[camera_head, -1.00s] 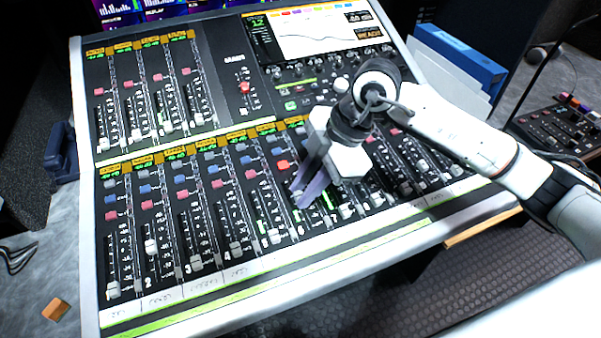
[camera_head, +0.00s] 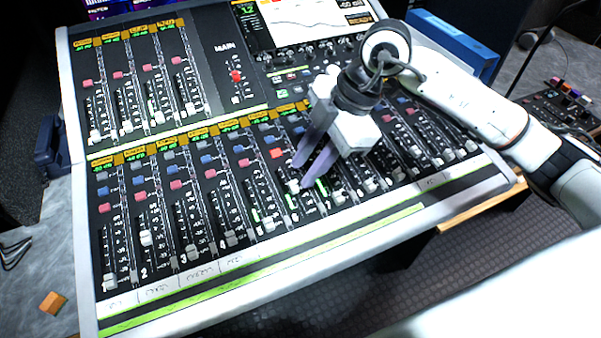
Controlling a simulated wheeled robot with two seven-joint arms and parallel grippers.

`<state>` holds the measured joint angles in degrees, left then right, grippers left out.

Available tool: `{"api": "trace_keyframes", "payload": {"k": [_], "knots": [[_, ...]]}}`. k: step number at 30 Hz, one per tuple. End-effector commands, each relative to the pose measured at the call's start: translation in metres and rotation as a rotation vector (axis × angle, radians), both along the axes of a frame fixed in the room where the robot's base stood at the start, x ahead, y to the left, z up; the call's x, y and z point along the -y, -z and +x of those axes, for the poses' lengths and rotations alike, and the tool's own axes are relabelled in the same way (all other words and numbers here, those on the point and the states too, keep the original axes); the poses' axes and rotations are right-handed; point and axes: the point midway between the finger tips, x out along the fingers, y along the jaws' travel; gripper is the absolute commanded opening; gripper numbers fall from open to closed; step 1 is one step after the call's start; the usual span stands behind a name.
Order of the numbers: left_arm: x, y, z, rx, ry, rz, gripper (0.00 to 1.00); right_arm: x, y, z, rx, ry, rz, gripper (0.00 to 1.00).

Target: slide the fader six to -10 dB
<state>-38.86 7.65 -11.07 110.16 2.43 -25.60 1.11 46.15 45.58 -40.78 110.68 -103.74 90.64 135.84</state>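The mixing console (camera_head: 88,215) fills the view, with a lower row of numbered faders. Channel six is the strip under my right gripper (camera_head: 300,177). A pale cap (camera_head: 293,186), which looks like the fader six cap, shows beside the fingertips in the lower half of its slot. The two purple fingers stand apart with a visible gap, so the gripper is open. They point down and left over the strip; I cannot tell if they touch the cap. The fader five cap (camera_head: 268,225) sits lower, left of it. My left gripper is not in view.
Other fader caps stand close on both sides, including the fader two cap (camera_head: 146,238). Blue binders (camera_head: 455,45) lie behind the console at right. A small control box (camera_head: 560,105) stands at far right. An orange block (camera_head: 52,303) lies at lower left.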

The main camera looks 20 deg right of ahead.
Motion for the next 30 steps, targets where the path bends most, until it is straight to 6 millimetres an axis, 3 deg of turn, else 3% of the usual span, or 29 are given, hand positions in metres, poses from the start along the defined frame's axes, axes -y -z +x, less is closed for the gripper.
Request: {"api": "trace_keyframes", "payload": {"k": [3, 10, 30], "knots": [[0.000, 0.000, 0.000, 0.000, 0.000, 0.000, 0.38, 0.010, -0.024, -0.002, 0.004, 0.001, -0.002, 0.27], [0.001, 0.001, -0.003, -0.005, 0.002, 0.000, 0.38, 0.023, -0.053, -0.006, 0.002, 0.001, -0.001, 0.27], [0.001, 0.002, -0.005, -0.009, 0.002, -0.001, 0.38, 0.025, -0.059, -0.008, 0.000, 0.000, 0.000, 0.27]]}}
